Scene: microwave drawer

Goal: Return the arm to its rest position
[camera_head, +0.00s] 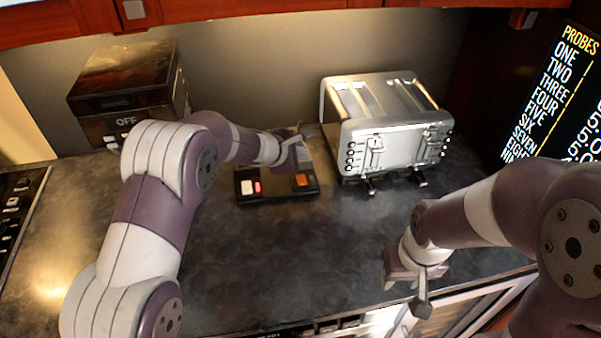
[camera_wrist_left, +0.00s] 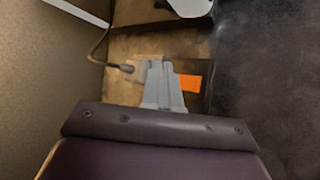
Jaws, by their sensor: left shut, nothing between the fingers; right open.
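My left arm reaches in from the left of the head view, and its gripper (camera_head: 298,146) is over a flat dark device (camera_head: 277,193) with white, red and orange patches. In the left wrist view the left gripper's grey fingers (camera_wrist_left: 163,84) are together with nothing between them. The orange patch (camera_wrist_left: 191,83) shows just beside them; I cannot tell whether they touch the device. My right gripper (camera_head: 408,284) is open and empty above the front edge of the counter.
A silver toaster (camera_head: 390,125) stands right of the device. A dark box marked OFF (camera_head: 127,90) stands at the back left, partly behind my left arm. A dark cooktop (camera_head: 12,215) lies at the far left. The counter's middle (camera_head: 300,255) is clear.

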